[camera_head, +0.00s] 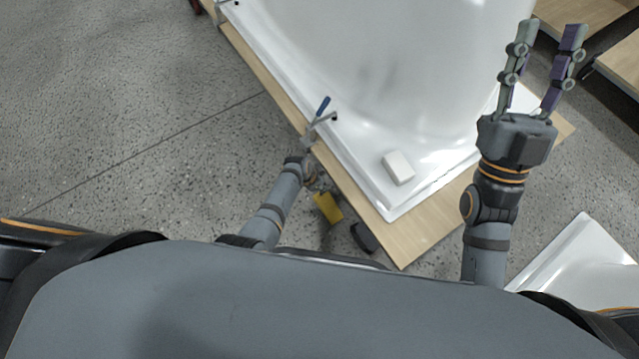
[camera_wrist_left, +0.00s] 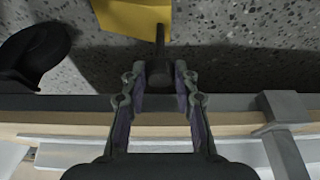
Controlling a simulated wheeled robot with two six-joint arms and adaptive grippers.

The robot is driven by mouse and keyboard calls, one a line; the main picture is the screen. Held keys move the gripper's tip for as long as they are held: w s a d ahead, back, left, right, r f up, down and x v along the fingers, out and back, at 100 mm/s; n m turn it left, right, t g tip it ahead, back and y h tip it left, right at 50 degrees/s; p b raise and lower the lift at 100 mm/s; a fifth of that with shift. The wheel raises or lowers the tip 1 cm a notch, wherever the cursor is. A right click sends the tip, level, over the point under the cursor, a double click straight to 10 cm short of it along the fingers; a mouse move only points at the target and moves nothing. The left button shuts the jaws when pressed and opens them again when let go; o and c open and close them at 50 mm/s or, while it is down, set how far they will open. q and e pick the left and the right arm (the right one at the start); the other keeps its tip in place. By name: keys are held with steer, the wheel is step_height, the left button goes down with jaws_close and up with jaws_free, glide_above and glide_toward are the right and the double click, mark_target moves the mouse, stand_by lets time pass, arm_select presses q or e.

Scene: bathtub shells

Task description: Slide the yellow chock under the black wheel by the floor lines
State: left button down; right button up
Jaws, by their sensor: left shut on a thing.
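The yellow chock (camera_head: 327,207) is low beside the edge of the wooden board, and it also shows at the top of the left wrist view (camera_wrist_left: 130,18). A dark rod with a thick end (camera_wrist_left: 159,72) runs from it between my left fingers. My left gripper (camera_wrist_left: 160,76) is shut on this handle; in the head view the gripper is partly hidden by its own arm. The black wheel (camera_head: 364,238) is right of the chock, with a gap between them; it also shows in the wrist view (camera_wrist_left: 35,55). My right gripper (camera_head: 548,35) is open and empty.
A white tub shell (camera_head: 360,50) lies on a wooden board (camera_head: 415,238), with a white block (camera_head: 398,167) on it. A blue-handled clamp (camera_head: 320,110) sits on the board's edge near my left arm. A thin dark line (camera_head: 170,138) crosses the open speckled floor at left.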

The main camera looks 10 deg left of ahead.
arm_select(q)
steer(key=shift+f, duration=0.3)
stand_by(0.5)
